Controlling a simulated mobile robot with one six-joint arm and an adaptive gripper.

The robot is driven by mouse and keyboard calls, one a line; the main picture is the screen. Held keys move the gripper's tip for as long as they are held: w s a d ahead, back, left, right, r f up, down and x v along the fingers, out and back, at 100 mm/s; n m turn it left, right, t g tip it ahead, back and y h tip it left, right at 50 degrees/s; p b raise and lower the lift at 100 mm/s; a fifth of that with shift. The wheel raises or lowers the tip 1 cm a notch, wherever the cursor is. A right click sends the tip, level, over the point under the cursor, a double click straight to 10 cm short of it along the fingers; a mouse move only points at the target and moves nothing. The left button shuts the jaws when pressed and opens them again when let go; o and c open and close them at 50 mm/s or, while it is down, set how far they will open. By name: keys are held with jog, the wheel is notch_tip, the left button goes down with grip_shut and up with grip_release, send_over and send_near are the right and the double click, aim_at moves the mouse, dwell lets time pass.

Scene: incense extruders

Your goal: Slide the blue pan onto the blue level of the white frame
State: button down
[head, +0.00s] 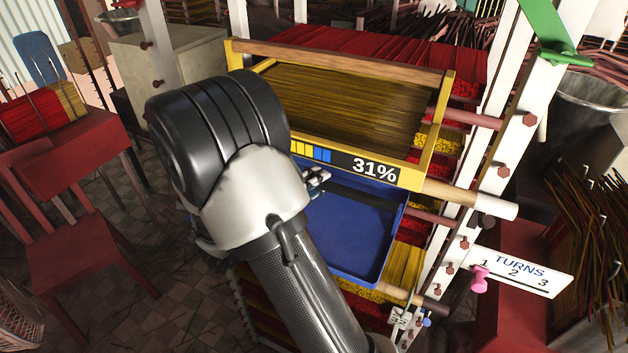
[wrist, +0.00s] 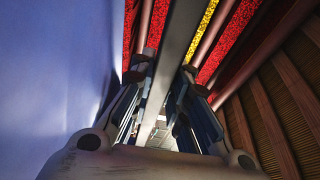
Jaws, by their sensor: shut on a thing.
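The blue pan (head: 345,235) is a shallow tray under the yellow-framed tray in the head view, level or nearly so. Its blue surface (wrist: 55,70) fills the left of the wrist view. My gripper (head: 318,180) is mostly hidden behind my arm at the pan's left side. In the wrist view my gripper (wrist: 164,75) has its fingers on either side of a pale grey bar, shut on what appears to be the pan's edge. The white frame (head: 505,130) has upright posts with bolts and wooden rods. I cannot tell whether the pan rests on the rods.
The yellow-framed tray (head: 350,95) of incense sticks, with a 31% label, lies close above the pan. Red and yellow bundles fill the rack behind. A TURNS card (head: 520,270) with a pink peg is on the right post.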

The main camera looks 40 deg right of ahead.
jog(key=c, duration=1.5)
grip_release()
jog(key=shift+o, duration=0.2)
jog(key=o, duration=0.3)
jog(key=shift+s+a, duration=0.85)
jog(key=shift+a, duration=1.15)
jog(key=shift+s+a, duration=0.8)
jog(key=shift+a, duration=1.15)
jog(key=shift+s+a, duration=0.85)
jog(key=shift+a, duration=1.15)
